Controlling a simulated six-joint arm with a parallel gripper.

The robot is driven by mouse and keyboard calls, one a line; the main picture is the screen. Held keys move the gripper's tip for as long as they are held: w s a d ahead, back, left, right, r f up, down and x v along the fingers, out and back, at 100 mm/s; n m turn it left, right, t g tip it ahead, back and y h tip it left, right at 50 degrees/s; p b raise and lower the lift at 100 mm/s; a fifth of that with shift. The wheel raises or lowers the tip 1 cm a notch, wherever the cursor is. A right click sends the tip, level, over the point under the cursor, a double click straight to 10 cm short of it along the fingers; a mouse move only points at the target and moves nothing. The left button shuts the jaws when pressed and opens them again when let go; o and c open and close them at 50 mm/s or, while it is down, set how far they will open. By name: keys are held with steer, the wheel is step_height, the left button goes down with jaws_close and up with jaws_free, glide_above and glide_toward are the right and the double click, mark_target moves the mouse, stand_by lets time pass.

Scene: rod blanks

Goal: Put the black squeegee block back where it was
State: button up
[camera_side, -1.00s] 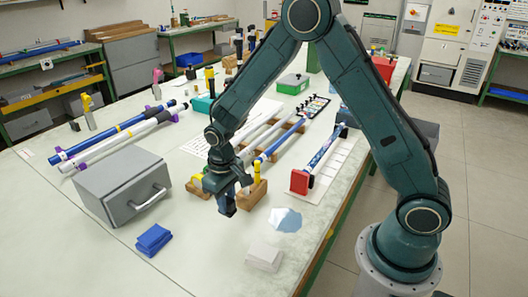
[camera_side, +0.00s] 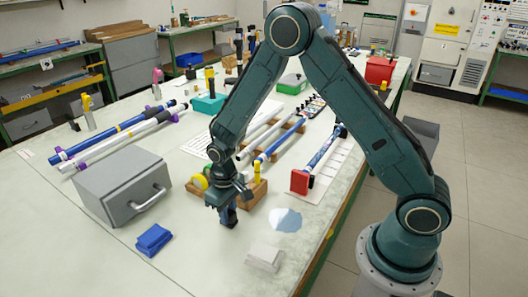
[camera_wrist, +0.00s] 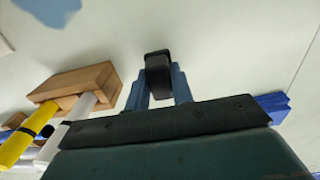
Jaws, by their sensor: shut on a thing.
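The black squeegee block (camera_wrist: 157,62) is between the two blue fingers of my gripper (camera_wrist: 159,80) in the wrist view, its dark end sticking out past the fingertips. My gripper is shut on it. In the side view my gripper (camera_side: 228,212) points down low over the pale bench, in front of the wooden rod supports. There the block is mostly hidden by the fingers, and I cannot tell whether it touches the bench top.
A grey case with a handle (camera_side: 125,187) stands left, a blue cloth (camera_side: 153,239) in front of it. A wooden support (camera_wrist: 90,84) with rods is beside my gripper. Bench between cloth and white block is clear.

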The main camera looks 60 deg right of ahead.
steer(key=shift+f, duration=0.1)
steer(key=o, duration=1)
steer(key=shift+c, duration=0.2)
steer(key=shift+r, duration=0.2)
step_height(320, 180, up, 12)
stand_by(0.3)
